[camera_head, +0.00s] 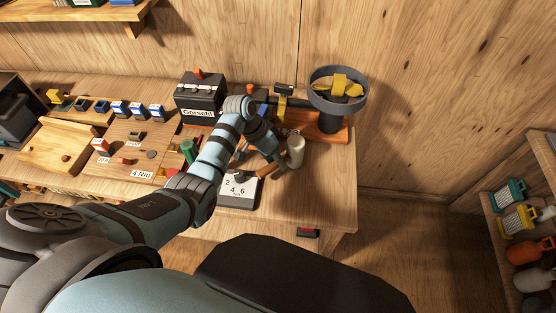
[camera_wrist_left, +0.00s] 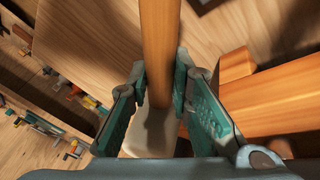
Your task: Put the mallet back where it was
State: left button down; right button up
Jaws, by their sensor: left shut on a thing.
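The mallet has a cream cylindrical head (camera_head: 296,151) and a wooden handle (camera_head: 265,171). It is near the right front part of the workbench (camera_head: 320,205), beside a white-topped block with numbers (camera_head: 238,190). My left gripper (camera_head: 274,160) is shut on the mallet. In the left wrist view the handle (camera_wrist_left: 160,45) runs between the green fingers, with the pale head (camera_wrist_left: 150,135) close to the palm, partly hidden by the fingers. I cannot tell whether the mallet touches the bench. My right gripper is not in view.
A fixture with a grey ring and yellow part (camera_head: 338,88) stands on an orange-brown wooden base (camera_head: 330,135) behind the mallet. A black labelled box (camera_head: 200,97) stands back left. Wooden boards with small parts lie left. Bare bench lies right of the mallet.

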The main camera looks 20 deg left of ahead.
pick_arm(q)
jog(key=c, duration=1.5)
grip_release()
jog(key=shift+o, duration=0.2)
jog(key=p+v, duration=0.2)
jog(key=v, duration=1)
jog(key=shift+r, duration=0.1)
